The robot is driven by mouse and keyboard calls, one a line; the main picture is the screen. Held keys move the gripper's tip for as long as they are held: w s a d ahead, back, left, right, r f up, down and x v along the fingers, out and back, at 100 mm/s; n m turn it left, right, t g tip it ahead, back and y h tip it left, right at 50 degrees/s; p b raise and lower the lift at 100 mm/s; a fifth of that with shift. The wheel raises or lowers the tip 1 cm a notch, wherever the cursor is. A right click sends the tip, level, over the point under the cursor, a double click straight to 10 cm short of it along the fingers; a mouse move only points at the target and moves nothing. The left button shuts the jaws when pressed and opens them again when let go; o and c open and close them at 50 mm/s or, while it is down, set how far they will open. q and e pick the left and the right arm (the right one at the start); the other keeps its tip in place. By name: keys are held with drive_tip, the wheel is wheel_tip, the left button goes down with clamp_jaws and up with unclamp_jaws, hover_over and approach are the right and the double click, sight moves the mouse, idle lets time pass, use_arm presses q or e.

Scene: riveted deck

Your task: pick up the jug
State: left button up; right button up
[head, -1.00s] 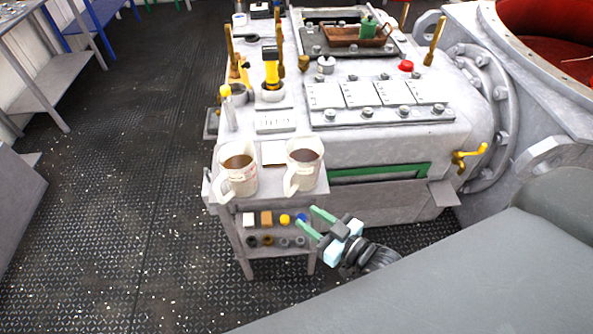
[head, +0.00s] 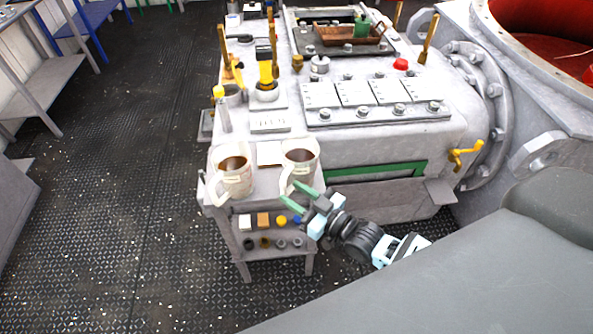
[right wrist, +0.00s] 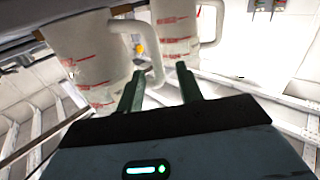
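Two whitish jugs with red markings and brown contents stand upright on a small grey stand. One jug (head: 233,182) is on the left and the other jug (head: 299,165) is on the right, their handles toward my side. My right gripper (head: 290,196) has green fingers, spread apart and empty, just in front of and below the right jug, by its handle. In the right wrist view the nearer jug (right wrist: 88,55) has its handle appearing between the fingertips (right wrist: 160,76); I cannot tell whether they touch. The farther jug (right wrist: 175,28) is behind. My left gripper is not in view.
The stand's lower shelf (head: 262,234) holds small blocks and rings. Behind the jugs is a large grey machine (head: 370,145) with levers, a red button (head: 400,63) and a brown tray (head: 345,37). Open deck floor (head: 140,150) lies to the left.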

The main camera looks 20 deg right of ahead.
sight(283, 183)
drive_tip(key=x, duration=0.4)
drive_tip(key=shift+w+d+r, duration=0.1)
drive_tip(key=shift+w+r, duration=0.05)
drive_tip(key=shift+w, duration=0.15)
clamp_jaws()
drive_tip(key=shift+r, duration=0.1)
